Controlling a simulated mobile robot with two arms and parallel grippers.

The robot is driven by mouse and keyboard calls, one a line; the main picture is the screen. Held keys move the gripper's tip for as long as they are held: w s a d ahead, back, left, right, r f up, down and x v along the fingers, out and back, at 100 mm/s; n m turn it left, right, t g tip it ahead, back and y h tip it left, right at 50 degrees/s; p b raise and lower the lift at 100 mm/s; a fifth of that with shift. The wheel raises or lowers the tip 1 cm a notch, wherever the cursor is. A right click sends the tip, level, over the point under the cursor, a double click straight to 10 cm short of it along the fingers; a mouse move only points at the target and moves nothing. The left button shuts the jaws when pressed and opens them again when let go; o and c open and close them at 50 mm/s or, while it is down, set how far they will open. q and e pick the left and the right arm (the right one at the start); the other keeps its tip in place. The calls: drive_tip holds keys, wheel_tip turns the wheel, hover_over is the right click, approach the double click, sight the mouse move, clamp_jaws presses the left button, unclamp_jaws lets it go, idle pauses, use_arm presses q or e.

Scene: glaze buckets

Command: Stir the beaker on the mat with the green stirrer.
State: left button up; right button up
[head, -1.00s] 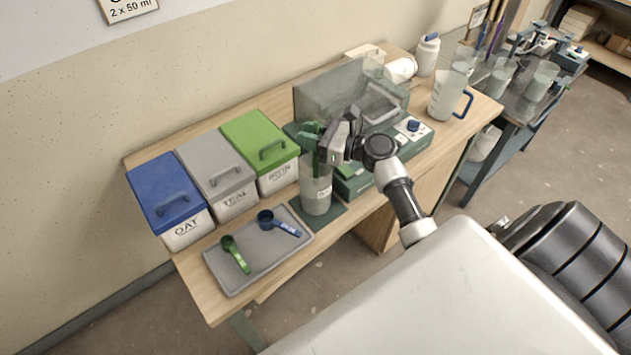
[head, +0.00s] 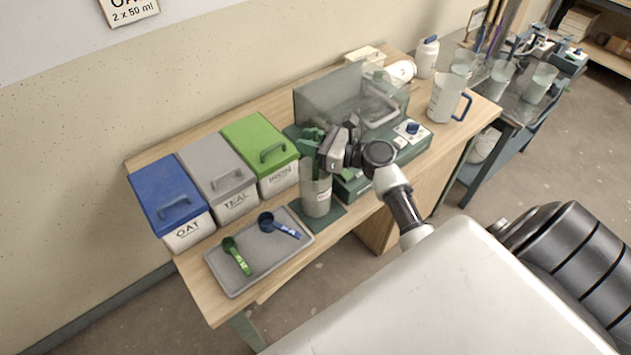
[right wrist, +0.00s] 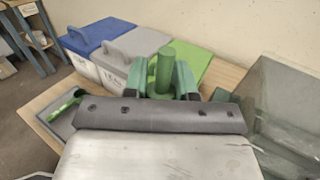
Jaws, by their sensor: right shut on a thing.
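The beaker (head: 316,198) is clear, with a label, and stands upright on the dark green mat (head: 335,216) at the front of the table. My right gripper (head: 313,142) is above the beaker's mouth, shut on the green stirrer. The stirrer's shaft (head: 318,168) reaches down into the beaker; its lower end is hard to make out through the wall. In the right wrist view the stirrer's thick green top (right wrist: 164,68) stands up between the green fingers (right wrist: 168,82). The beaker is hidden in that view. My left gripper is out of view.
Blue, grey and green lidded bins (head: 232,165) stand left of the beaker. A grey tray (head: 235,285) in front holds a green scoop (head: 238,256) and a blue scoop (head: 279,226). A green device (head: 405,145) with a clear cover stands close right; a jug (head: 443,100) is beyond it.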

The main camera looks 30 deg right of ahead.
drive_tip(key=shift+w+d, duration=0.4)
drive_tip(key=shift+w, duration=0.1)
drive_tip(key=shift+s+a+r, duration=0.1)
drive_tip(key=shift+s, duration=0.05)
drive_tip(key=shift+s+a+p, duration=0.7)
drive_tip(key=shift+s+a, duration=0.05)
drive_tip(key=shift+s, duration=0.15)
drive_tip(key=shift+w+d, duration=0.1)
drive_tip(key=shift+w, duration=0.05)
